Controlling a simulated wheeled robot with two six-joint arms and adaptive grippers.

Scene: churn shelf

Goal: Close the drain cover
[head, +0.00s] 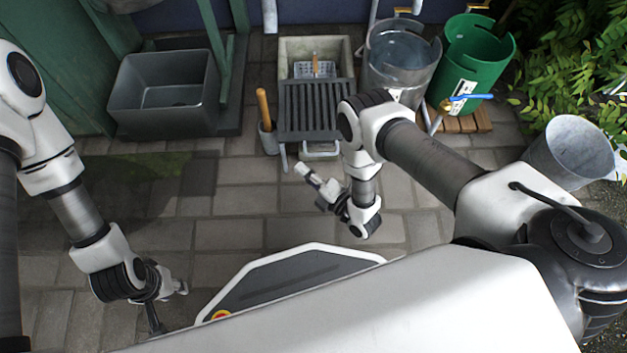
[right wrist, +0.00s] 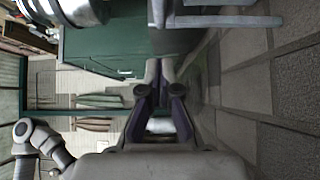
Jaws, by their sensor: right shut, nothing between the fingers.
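The drain cover (head: 316,112), a dark slatted grate, lies over the front part of a pale stone drain basin (head: 340,48). The back of the basin is uncovered and shows a small perforated basket (head: 314,68) inside. A light-grey bar handle (head: 320,157) is at the front of the cover. My right gripper (head: 303,171) is shut and empty, just in front of the cover and apart from it. In the right wrist view its fingers (right wrist: 161,72) are together, below a grey bar at the top. My left gripper (head: 180,288) hangs at lower left, far from the cover; its fingers are unclear.
A dark grey tub (head: 163,90) stands left of the drain. A small cup holding a wooden handle (head: 264,108) is beside the cover. A clear container (head: 402,55) and a green bucket (head: 475,52) stand to the right. A metal bucket (head: 568,152) is further right. Paving in front is clear.

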